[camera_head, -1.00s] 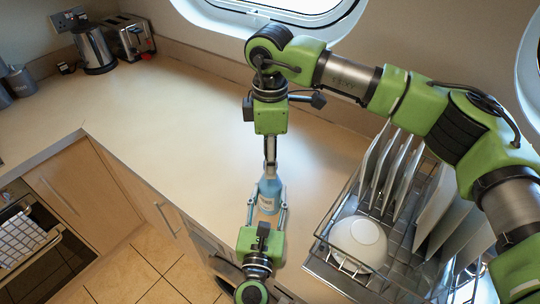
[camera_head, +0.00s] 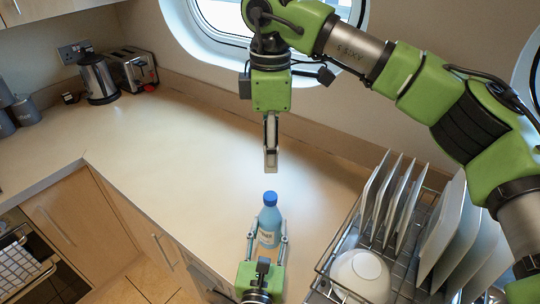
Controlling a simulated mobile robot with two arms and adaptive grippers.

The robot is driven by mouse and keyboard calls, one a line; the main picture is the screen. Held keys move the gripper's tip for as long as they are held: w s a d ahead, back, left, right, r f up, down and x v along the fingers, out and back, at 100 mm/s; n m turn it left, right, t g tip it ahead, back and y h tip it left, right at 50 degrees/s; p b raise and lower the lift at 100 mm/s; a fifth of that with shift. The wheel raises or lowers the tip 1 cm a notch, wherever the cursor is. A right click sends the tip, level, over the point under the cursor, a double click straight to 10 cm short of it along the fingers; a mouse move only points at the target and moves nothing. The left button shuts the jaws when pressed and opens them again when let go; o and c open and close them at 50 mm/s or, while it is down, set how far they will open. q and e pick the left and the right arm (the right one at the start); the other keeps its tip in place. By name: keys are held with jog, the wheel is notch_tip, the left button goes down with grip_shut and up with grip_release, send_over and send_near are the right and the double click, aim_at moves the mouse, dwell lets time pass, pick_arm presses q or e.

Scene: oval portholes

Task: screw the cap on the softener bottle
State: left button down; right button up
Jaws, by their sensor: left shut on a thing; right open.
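The softener bottle (camera_head: 269,222) is light blue with a pale label and stands upright on the worktop. A darker blue cap (camera_head: 270,197) sits on its top; I cannot tell how tight it is. My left gripper (camera_head: 268,236) is shut on the bottle's body from the front, one finger on each side. My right gripper (camera_head: 271,160) is open and empty, pointing down above and behind the cap, apart from it.
A wire dish rack (camera_head: 325,268) with several upright plates (camera_head: 391,195) and a white bowl (camera_head: 361,274) stands to the right. A kettle (camera_head: 98,80) and a toaster (camera_head: 134,70) stand at the back left. The worktop (camera_head: 170,140) left of the bottle is clear.

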pick_arm(q)
jog(key=shift+f, duration=0.1)
jog(key=c, duration=1.2)
grip_release()
jog(key=shift+c, duration=0.2)
jog(key=s, duration=0.4)
jog(key=s+a, duration=0.1)
jog(key=s, duration=0.7)
jog(key=shift+a, duration=0.35)
